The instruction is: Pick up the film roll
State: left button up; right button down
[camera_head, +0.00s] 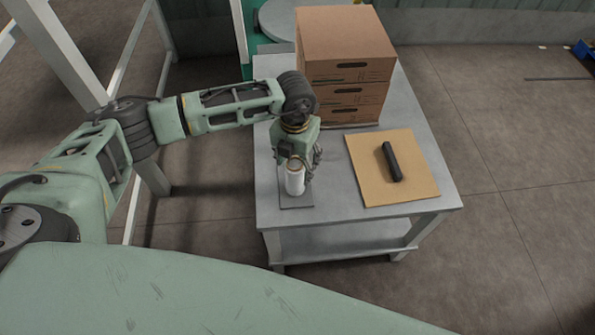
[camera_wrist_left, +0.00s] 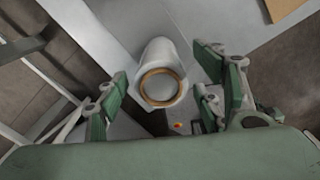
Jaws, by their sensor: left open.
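The film roll (camera_head: 295,180) is a white upright cylinder with a brown core ring at its top. It stands on a small grey plate (camera_head: 297,201) at the left front of the grey table. My left gripper (camera_head: 300,165) is open, right at the upper part of the roll. In the left wrist view the roll (camera_wrist_left: 161,75) shows its brown ring between the open fingers of the gripper (camera_wrist_left: 165,90), with gaps on both sides. My right gripper is out of view.
The table (camera_head: 335,213) also bears stacked brown cartons (camera_head: 345,60) at the back. A tan board (camera_head: 415,185) with a black cylindrical object (camera_head: 391,161) lies to the right of the roll. Bare tabletop separates the roll from the board.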

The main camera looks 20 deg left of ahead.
pick_arm(q)
jog(key=shift+s+f+b, duration=0.2)
jog(key=shift+f+b, duration=0.25)
jog(key=shift+f, duration=0.85)
jog(key=f+b, duration=0.1)
jog(key=f, duration=0.1)
jog(key=f+b, duration=0.1)
jog(key=b, duration=0.1)
jog(key=shift+a+f, duration=0.2)
jog(key=shift+f, duration=0.2)
jog(key=shift+w+f, duration=0.1)
jog(key=shift+f, duration=0.1)
jog(key=shift+r, duration=0.1)
jog(key=c, duration=1)
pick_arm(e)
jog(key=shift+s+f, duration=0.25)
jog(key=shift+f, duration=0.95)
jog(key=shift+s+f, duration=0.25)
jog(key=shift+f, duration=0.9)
